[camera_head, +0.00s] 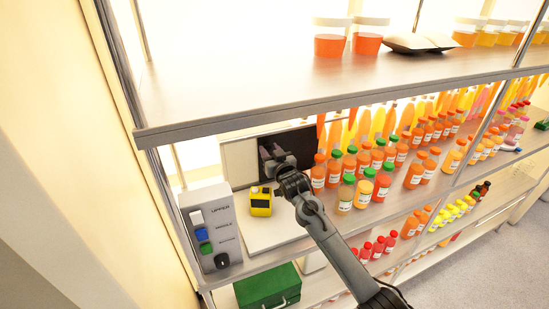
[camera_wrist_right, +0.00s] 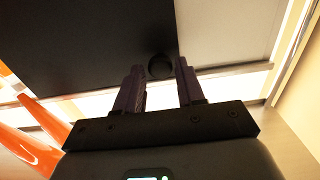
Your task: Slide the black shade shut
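The black shade (camera_head: 301,141) is a dark flat panel at the back of the middle shelf. A pale panel (camera_head: 240,164) shows to its left. In the right wrist view the black shade (camera_wrist_right: 85,40) fills the upper left, with the pale panel (camera_wrist_right: 225,32) to its right. A round dark knob (camera_wrist_right: 160,66) sits near the shade's lower edge. My right gripper (camera_head: 269,152) is in front of the shade. In the wrist view its two fingers stand apart on either side of the knob, with gaps visible. My left gripper is not in view.
A yellow device (camera_head: 260,202) stands on a white board (camera_head: 272,233) below the gripper. A grey switch box (camera_head: 210,227) stands at left. Several juice bottles (camera_head: 348,194) crowd the shelf right of my arm. The upper shelf edge (camera_head: 330,104) runs above. A green box (camera_head: 267,287) sits below.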

